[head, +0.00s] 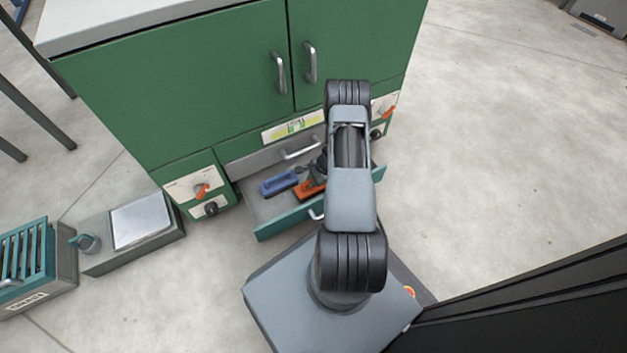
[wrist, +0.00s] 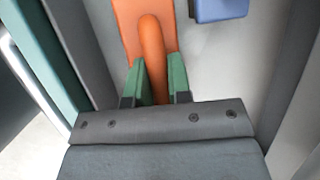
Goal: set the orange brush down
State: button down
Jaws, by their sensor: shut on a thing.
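The orange brush (head: 307,190) is low in the open drawer (head: 262,211) of the green cabinet, and part of it is hidden behind my arm in the head view. In the wrist view the orange brush (wrist: 150,38) shows its handle running between the green finger pads of my gripper (wrist: 156,82). My gripper is shut on this handle. I cannot tell whether the brush touches the drawer floor.
A blue brush (head: 279,183) lies in the drawer just left of the orange one; its edge shows in the wrist view (wrist: 220,9). The drawer's teal front (head: 283,222) and grey side walls are close around my gripper. Cabinet doors (head: 190,80) above are shut.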

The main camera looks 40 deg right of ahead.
jog(key=c, duration=1.1)
grip_release()
jog(key=shift+o, duration=0.2)
jog(key=shift+r, duration=0.1)
